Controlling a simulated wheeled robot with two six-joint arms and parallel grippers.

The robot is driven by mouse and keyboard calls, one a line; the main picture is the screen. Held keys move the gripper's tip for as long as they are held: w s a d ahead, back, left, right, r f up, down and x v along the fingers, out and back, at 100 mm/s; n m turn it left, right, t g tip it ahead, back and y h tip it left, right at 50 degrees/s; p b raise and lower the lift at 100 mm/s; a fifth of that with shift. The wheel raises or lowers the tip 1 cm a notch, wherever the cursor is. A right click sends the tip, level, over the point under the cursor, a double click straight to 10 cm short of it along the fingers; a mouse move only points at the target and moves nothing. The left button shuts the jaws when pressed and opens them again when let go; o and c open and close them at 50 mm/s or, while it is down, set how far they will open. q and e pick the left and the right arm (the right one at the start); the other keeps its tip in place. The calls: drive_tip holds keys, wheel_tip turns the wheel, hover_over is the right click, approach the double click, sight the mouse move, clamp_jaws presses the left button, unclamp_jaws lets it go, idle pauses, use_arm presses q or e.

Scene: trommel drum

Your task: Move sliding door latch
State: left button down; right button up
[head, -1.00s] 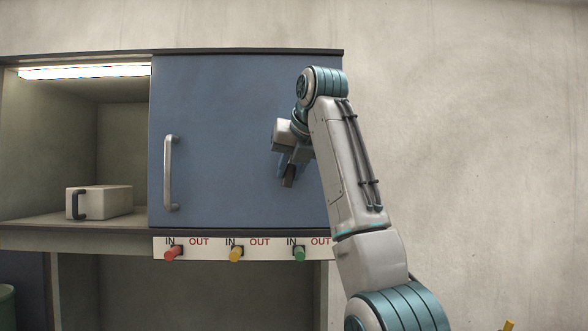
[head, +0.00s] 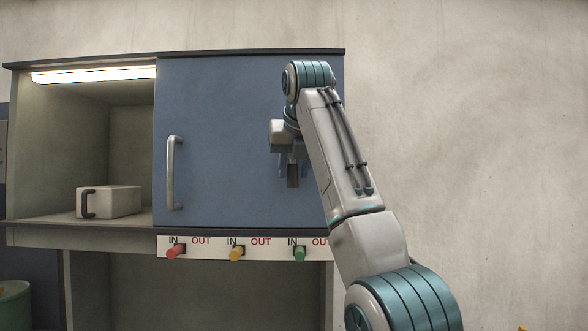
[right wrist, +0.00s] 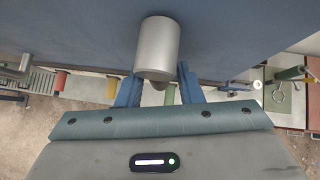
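The blue sliding door (head: 220,120) covers the right part of the cabinet front. A long vertical metal handle (head: 174,172) is on its left side. My right gripper (head: 293,176) is in front of the door's right part, pointing down. A short grey metal cylinder (head: 293,174) is between its blue fingers. In the right wrist view this silver cylinder (right wrist: 158,48) stands between the two spread fingers of my right gripper (right wrist: 158,92). I cannot tell if they press on it, nor if it is the latch. My left gripper is not in view.
Below the door, a white strip with IN and OUT labels carries red (head: 175,252), yellow (head: 237,254) and green (head: 300,253) pegs. The lit left compartment holds a pale box (head: 115,201) with a dark handle. To the right is bare wall.

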drive_tip(key=shift+o, duration=0.6)
drive_tip(key=shift+f, duration=0.1)
drive_tip(key=shift+s, duration=0.15)
drive_tip(key=b+v, duration=0.3)
drive_tip(key=v, duration=0.7)
drive_tip(key=shift+r, duration=0.25)
drive_tip(key=shift+s, duration=0.1)
